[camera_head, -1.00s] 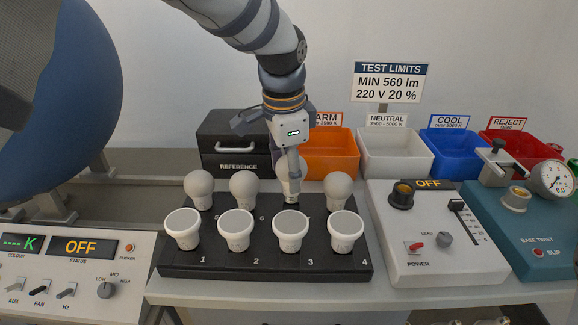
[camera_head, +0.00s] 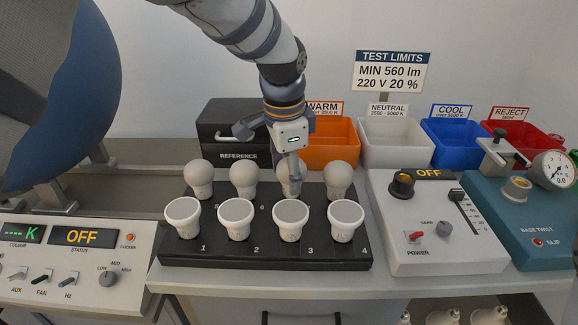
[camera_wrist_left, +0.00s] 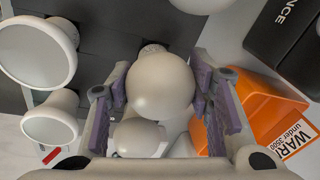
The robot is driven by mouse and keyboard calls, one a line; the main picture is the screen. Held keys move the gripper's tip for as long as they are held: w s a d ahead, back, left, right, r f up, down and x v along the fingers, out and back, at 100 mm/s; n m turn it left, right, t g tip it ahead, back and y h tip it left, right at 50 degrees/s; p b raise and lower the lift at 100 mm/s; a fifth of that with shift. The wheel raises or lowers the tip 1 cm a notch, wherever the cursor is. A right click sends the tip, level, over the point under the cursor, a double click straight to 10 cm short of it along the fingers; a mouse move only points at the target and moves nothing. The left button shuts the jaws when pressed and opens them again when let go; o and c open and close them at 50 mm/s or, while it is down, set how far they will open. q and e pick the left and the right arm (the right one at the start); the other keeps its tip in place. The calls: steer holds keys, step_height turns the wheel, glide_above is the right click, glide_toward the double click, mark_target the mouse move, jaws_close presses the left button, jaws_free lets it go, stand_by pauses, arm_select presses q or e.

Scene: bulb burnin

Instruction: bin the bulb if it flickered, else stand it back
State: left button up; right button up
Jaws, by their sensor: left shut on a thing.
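My left gripper (camera_head: 291,160) points down over the black rack (camera_head: 264,263), at the third place of its back row. It is shut on a round white bulb (camera_head: 291,186), which also shows between the purple finger pads in the left wrist view (camera_wrist_left: 160,84). The bulb looks upright. Its base is hidden behind a front-row bulb, so I cannot tell whether it is seated in the rack. The red REJECT bin (camera_head: 543,143) is at the far right. My right gripper is not in view.
Other round bulbs (camera_head: 199,175) stand in the back row, and flat-topped bulbs (camera_head: 237,213) in front. Orange (camera_head: 335,145), white (camera_head: 397,145) and blue (camera_head: 455,145) bins stand behind. A status panel (camera_head: 85,237) and a power box (camera_head: 440,255) read OFF.

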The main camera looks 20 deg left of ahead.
arm_select(q)
steer(key=shift+f, duration=0.45)
steer(key=o, duration=1.2)
steer(key=r, duration=0.4)
steer(key=s+r, duration=0.1)
steer(key=r, duration=0.3)
steer(key=s+r, duration=0.1)
steer(key=r, duration=0.3)
